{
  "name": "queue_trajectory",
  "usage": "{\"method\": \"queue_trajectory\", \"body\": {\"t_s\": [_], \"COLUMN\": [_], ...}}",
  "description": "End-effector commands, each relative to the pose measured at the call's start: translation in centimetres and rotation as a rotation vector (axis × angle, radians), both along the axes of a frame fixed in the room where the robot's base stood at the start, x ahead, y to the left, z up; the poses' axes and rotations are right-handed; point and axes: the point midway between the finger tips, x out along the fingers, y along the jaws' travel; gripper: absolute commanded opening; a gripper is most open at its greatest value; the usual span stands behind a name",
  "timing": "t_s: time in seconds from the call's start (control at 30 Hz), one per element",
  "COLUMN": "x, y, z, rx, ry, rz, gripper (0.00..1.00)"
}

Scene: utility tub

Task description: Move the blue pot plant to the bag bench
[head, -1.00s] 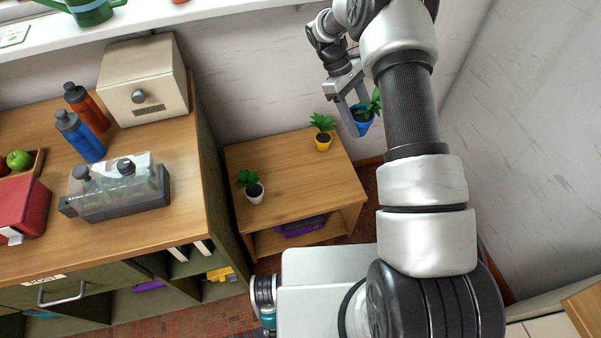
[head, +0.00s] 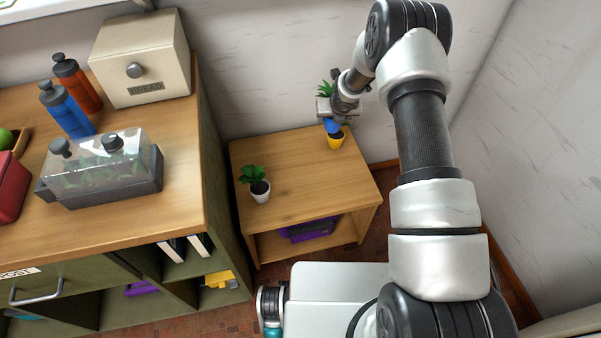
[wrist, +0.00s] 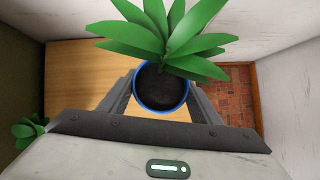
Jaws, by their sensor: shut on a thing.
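The blue pot plant is held in my gripper. In the head view its blue pot (head: 331,126) shows just below the gripper, partly hidden. In the wrist view the plant (wrist: 162,85) sits upright between the two fingers, with its blue rim, dark soil and green leaves in sight. My gripper (wrist: 160,98) is shut on this pot. Whether the two pots touch cannot be told.
A white pot plant (head: 258,185) stands on the bench's left part. The bench's middle and right front are clear. A taller cabinet on the left carries a bread box (head: 140,60), bottles and a clear-lidded planter (head: 103,165). A purple item (head: 308,229) lies on the bench's lower shelf.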

Motion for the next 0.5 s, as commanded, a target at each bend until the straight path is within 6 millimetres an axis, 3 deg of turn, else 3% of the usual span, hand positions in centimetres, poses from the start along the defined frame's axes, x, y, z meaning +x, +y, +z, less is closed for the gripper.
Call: {"method": "queue_trajectory", "body": {"t_s": [0.4, 0.5], "x": [-0.9, -1.8], "y": [2.6, 3.9], "z": [-1.9, -3.3], "rx": [-0.002, 0.000], "ry": [-0.002, 0.000], "rz": [0.232, 0.353], "gripper": [0.27, 0.28]}}
